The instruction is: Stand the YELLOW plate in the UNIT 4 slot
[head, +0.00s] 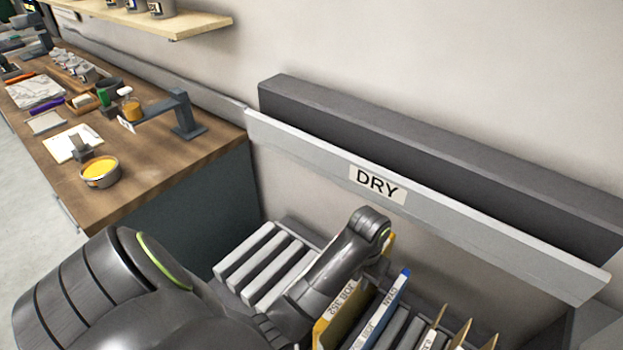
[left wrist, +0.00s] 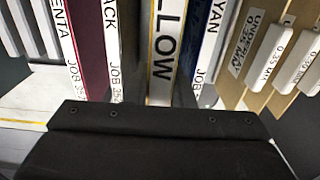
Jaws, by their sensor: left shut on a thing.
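The YELLOW plate (left wrist: 166,50) stands on edge in the middle of the left wrist view, its white label and yellow border facing me. My left gripper (left wrist: 162,96) is shut on it. In the head view the yellow plate (head: 342,310) shows beside my left arm, with a JOB 352 label; my arm hides the fingers. The MAGENTA plate (left wrist: 82,50) and BLACK plate (left wrist: 115,50) stand left of it, and the blue CYAN plate (left wrist: 209,50) close on its right. I cannot tell whether the plate is lifted. No UNIT 4 slot is readable. My right gripper is not in view.
A grey DRY rail (head: 450,215) runs along the wall behind the plates. Pale slats (head: 250,250) lie left of my arm. Tan boards (head: 460,335) stand right of the plates. A wooden bench (head: 150,160) at left holds a yellow ink tin (head: 100,172).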

